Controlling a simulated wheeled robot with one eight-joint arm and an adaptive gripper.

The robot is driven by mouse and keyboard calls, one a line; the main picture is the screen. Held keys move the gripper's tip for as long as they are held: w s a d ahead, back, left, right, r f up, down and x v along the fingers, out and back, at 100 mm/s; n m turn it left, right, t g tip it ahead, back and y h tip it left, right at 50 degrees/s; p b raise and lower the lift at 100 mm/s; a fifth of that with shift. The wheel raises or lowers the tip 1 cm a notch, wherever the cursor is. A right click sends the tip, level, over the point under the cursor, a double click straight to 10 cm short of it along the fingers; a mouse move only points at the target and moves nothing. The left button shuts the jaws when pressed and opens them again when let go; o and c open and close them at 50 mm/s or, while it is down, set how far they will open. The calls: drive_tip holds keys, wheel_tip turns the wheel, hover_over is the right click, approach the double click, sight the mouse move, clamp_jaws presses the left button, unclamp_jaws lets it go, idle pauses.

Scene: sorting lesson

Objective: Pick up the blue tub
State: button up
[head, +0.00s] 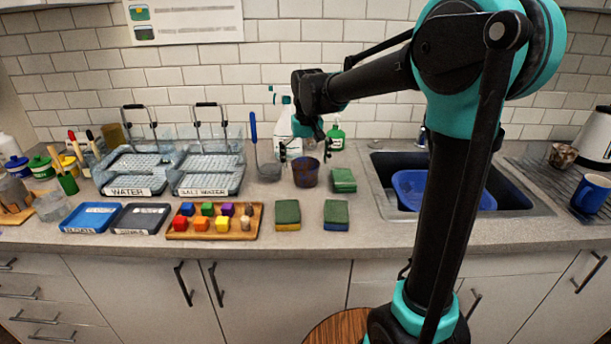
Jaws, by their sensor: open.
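I cannot tell whether either finger touches the tub. A larger bright blue basin (408,187) sits in the sink, partly hidden behind my arm.
Sponges (288,213) lie in front of the tub, and another green one (343,180) is close at its right. A ladle (255,145) and spray bottle (281,125) stand behind. A wooden board (248,234) with coloured blocks is front left. The sink (385,165) is right.

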drive_tip(key=f, duration=0.4)
drive_tip(key=shift+w, duration=0.4)
drive_tip(key=shift+c, duration=0.2)
drive_tip(key=c, duration=0.9)
